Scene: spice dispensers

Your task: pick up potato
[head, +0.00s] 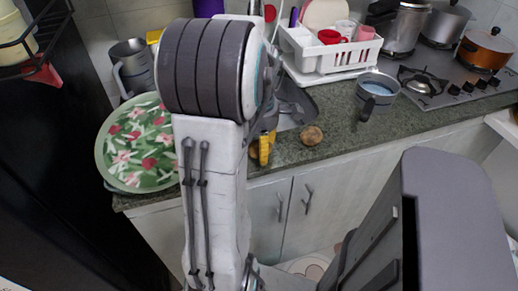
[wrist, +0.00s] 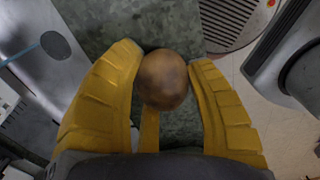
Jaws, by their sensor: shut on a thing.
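A round brown potato (wrist: 163,82) sits between the two yellow fingers of my gripper (wrist: 167,62) in the wrist view, touched on both sides. In the head view my gripper (head: 265,148) shows as a small yellow part at the counter's front edge, mostly hidden behind my arm. A bit of the brown potato (head: 254,153) shows beside it. Whether it rests on the counter or is lifted is unclear. A second round brown thing (head: 312,135), like a potato, lies on the counter just right of the gripper.
The dark green counter (head: 340,150) is clear to the right. A floral plate (head: 140,145) and a grey jug (head: 131,66) stand left. Behind are the sink (head: 292,108) and a white dish rack (head: 320,55).

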